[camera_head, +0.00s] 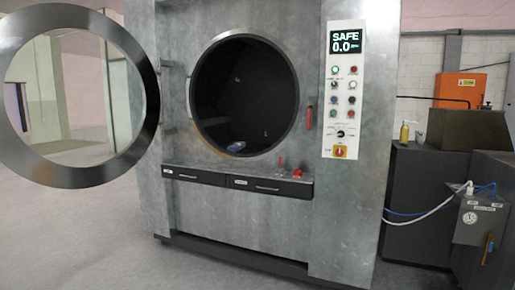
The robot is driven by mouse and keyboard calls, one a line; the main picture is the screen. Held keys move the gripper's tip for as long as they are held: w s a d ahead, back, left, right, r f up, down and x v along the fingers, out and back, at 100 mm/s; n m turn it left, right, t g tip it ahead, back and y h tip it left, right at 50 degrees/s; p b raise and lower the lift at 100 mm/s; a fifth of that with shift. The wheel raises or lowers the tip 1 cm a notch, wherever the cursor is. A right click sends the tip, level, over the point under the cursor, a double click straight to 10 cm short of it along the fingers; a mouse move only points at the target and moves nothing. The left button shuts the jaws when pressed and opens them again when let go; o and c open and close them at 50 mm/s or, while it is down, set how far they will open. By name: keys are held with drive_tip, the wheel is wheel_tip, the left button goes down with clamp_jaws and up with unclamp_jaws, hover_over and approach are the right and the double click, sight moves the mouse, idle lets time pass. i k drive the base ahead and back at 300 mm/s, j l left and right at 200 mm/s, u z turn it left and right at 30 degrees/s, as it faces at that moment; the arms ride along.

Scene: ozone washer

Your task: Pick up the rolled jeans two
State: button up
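A small blue and tan item (237,146) lies at the bottom front of the dark drum opening (245,100) of the washer. It may be rolled jeans, but it is too small and dark to tell, or to tell which pair. The rest of the drum's inside is almost black. The washer (240,215) is a large grey metal machine. Its round glass door (80,175) stands swung wide open to the left. My gripper does not show in this view.
A shallow ledge with two drawers (238,184) juts out below the opening, with small red items (297,173) on its right end. The control panel (345,90) reads SAFE 0.0. Dark cabinets (425,190) and hoses stand at right. The floor in front is clear.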

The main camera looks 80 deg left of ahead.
sight(237, 146)
drive_tip(key=u, duration=2.75)
drive_tip(key=i+u, duration=0.25)
drive_tip(key=i, duration=3.1)
drive_tip(key=j+u, duration=0.05)
drive_tip(key=j, duration=0.1)
